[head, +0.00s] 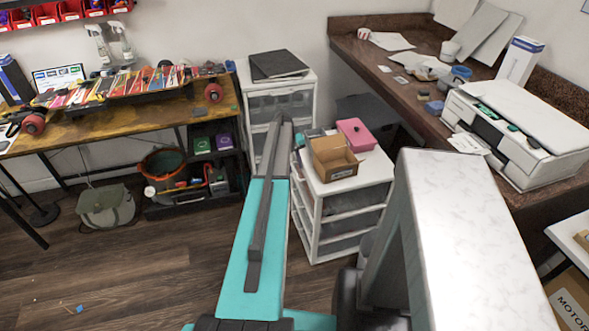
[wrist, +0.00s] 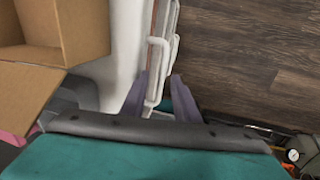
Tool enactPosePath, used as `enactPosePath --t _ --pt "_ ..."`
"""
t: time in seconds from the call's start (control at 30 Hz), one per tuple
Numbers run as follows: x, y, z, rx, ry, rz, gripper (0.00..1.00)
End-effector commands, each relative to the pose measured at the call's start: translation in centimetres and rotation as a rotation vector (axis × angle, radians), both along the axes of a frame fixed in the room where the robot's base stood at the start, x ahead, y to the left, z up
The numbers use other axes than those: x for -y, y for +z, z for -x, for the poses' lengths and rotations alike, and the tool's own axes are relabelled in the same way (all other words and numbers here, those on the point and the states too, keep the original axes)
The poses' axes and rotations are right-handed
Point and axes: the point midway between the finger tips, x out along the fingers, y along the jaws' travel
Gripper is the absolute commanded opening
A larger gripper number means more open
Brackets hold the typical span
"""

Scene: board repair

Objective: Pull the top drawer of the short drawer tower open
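The short drawer tower (head: 382,172) is white with several stacked drawers. Its narrow left face is partly behind my teal arm in the head view. In the wrist view its white top (wrist: 122,70) fills the middle, with white loop handles (wrist: 157,55) along its right edge. My gripper (wrist: 160,80) has its two grey-purple fingers apart, one on each side of a handle at that edge. I cannot tell whether they touch it. The top drawer looks shut or nearly so. The gripper is hidden behind my arm in the head view.
An open cardboard box (head: 333,160) and a pink box (head: 357,134) stand on the short tower. A taller white drawer tower (head: 308,88) stands behind. A workbench (head: 60,135) is at the left, a counter with a printer (head: 515,130) at the right.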

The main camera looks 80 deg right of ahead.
Motion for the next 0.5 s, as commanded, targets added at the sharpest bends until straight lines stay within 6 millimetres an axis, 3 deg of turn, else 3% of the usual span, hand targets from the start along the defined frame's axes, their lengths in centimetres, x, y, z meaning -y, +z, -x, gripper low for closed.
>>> enactPosePath --t 0.2,0.5 --pt "0.2 -1.6 0.3 0.000 0.000 -0.001 0.28" --pt "0.1 -1.9 0.3 0.000 0.000 0.000 0.28"
